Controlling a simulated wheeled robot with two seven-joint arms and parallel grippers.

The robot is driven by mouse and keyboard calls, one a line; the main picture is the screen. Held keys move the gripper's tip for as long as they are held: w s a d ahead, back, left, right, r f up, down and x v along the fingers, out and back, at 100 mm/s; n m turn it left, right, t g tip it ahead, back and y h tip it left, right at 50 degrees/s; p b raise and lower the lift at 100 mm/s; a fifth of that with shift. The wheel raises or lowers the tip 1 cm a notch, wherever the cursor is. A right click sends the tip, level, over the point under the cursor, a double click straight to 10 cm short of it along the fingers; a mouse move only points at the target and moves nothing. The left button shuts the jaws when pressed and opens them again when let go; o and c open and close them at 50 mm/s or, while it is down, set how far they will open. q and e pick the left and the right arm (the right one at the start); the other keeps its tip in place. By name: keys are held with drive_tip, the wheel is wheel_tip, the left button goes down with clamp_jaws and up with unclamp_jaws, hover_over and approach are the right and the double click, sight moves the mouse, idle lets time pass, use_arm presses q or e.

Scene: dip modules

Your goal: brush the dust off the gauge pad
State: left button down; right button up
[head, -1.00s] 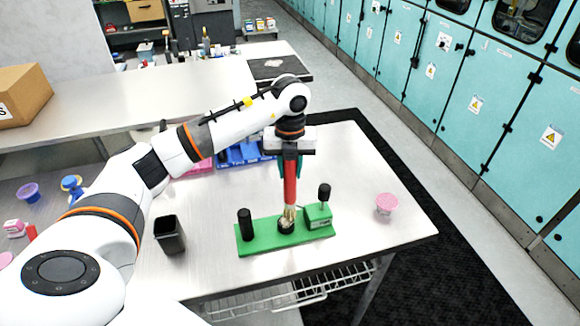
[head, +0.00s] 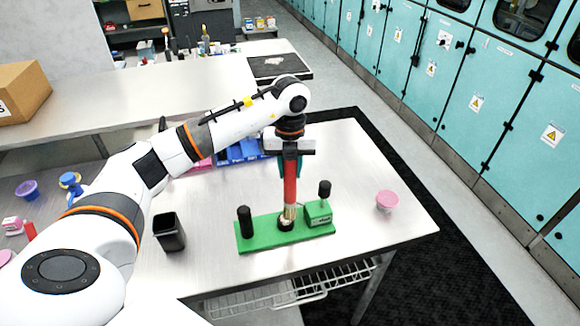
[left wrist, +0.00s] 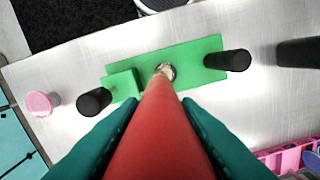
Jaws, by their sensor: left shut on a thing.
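My left gripper (head: 290,165) is shut on a brush with a red handle (head: 290,185), held upright with its tip down. In the left wrist view the red handle (left wrist: 160,135) lies between the teal fingers. The brush tip is at the round gauge pad (head: 285,222) on the green base (head: 262,241), between a black post (head: 245,222) and a green block with a black knob (head: 318,211). The tip covers part of the pad (left wrist: 166,71), so I cannot tell whether dust is on it. My right gripper is not in view.
A black cup (head: 169,232) stands left of the base, and a pink cup-like piece (head: 387,200) stands to its right. Blue and pink bins (head: 238,151) sit behind the gripper. The front of the table is mostly clear.

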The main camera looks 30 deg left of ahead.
use_arm(q)
drive_tip(key=shift+a, duration=0.1)
drive_tip(key=shift+d+f, duration=0.1)
drive_tip(key=shift+d, duration=0.1)
drive_tip(key=shift+s+d, duration=0.1)
drive_tip(key=shift+d, duration=0.05)
idle(1.0)
drive_tip(key=shift+d, duration=0.1)
drive_tip(key=shift+s, duration=0.1)
